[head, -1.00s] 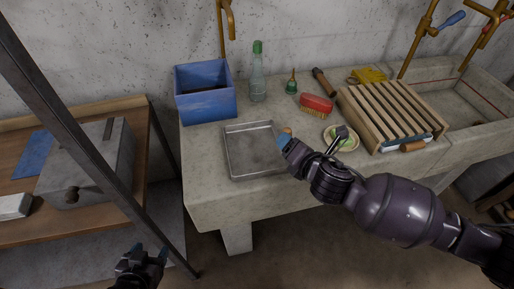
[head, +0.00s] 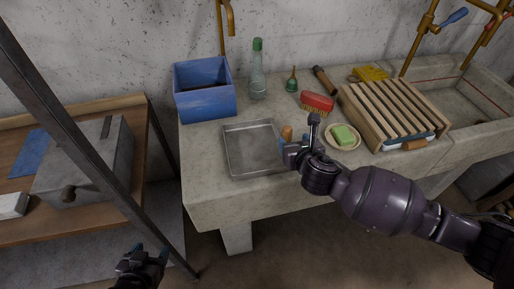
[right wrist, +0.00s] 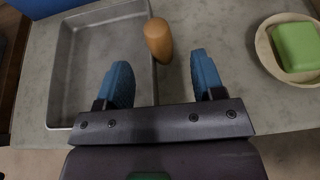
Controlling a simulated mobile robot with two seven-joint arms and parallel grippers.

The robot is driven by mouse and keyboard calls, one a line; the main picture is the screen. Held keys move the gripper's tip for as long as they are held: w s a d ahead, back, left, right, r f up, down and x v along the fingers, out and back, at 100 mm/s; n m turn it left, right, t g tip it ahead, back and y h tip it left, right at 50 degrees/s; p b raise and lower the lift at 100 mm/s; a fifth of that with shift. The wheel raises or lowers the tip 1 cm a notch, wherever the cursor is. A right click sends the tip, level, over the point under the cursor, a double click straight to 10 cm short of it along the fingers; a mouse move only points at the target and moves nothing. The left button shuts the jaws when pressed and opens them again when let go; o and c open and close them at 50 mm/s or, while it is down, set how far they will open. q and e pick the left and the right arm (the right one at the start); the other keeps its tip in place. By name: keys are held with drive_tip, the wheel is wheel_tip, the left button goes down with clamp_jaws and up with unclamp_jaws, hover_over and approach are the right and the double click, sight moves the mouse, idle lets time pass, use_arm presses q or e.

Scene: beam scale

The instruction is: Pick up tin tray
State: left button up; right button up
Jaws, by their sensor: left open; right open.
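The tin tray (head: 252,148) is a shallow grey metal pan lying flat and empty on the concrete counter. It also shows at the upper left of the right wrist view (right wrist: 88,62). My right gripper (head: 298,143) is open and empty beside the tray's right edge. In the right wrist view its blue fingertips (right wrist: 162,82) are spread, the left one over the tray's right side and the right one over bare counter. My left gripper (head: 150,256) is open and empty, low at the left in front of the counter, far from the tray.
An orange-brown wooden handle (right wrist: 158,40) stands between tray and right finger. A green soap on a dish (head: 343,136) is to the right. A blue box (head: 205,104) stands behind the tray. A slatted wooden rack (head: 392,112) is further right. A dark metal post (head: 75,140) crosses the left.

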sight(289, 134)
drive_tip(key=b+x, duration=0.1)
drive_tip(key=x, duration=0.3)
drive_tip(key=shift+w+a+r, duration=0.1)
drive_tip(key=shift+w+a, duration=0.05)
drive_tip(key=shift+w, duration=0.6)
drive_tip(key=shift+c, duration=1.6)
drive_tip(key=c, duration=0.7)
clamp_jaws()
use_arm(q)
drive_tip(key=shift+s+f, duration=0.1)
drive_tip(key=shift+f, duration=0.6)
